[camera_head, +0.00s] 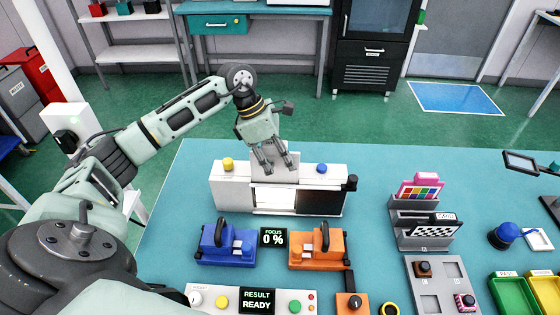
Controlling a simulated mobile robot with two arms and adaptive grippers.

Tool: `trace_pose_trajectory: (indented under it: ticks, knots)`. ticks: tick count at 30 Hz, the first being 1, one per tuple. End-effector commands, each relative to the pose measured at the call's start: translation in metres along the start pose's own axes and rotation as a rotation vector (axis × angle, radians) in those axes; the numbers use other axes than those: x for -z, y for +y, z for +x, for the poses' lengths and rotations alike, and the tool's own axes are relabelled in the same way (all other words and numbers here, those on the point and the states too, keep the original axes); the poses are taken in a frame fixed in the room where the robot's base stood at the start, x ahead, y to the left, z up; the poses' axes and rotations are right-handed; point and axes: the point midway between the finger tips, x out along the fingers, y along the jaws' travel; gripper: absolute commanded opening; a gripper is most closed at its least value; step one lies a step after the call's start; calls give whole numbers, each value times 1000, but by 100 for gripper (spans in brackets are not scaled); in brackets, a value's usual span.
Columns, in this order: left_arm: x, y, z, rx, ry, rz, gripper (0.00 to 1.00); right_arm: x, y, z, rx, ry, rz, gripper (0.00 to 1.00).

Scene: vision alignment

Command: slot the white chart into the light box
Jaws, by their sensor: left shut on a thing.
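The light box (230,194) is a wide white box standing on the teal table, with a yellow button and a blue button on top. My left gripper (275,166) is at its top middle, shut on a pale grey-white piece (291,160) that looks like the upper part of the white chart. A bright white panel (275,198) shows in the box's front opening directly below the gripper; the area to its right is dark. The fingers hide part of the held piece, so I cannot tell how deep it sits. My right gripper is not in view.
A grey rack (407,236) to the right holds a colour chart (418,191) and a black-and-white chart. The table left of the box is clear.

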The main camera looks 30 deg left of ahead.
Motion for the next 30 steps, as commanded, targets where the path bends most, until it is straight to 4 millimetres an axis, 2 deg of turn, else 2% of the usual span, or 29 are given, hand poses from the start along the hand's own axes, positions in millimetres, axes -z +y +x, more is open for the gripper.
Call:
trace_pose_trajectory:
  ticks: [30]
  knots:
    - [0, 0, 0, 1, 1, 15, 0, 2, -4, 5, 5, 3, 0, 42]
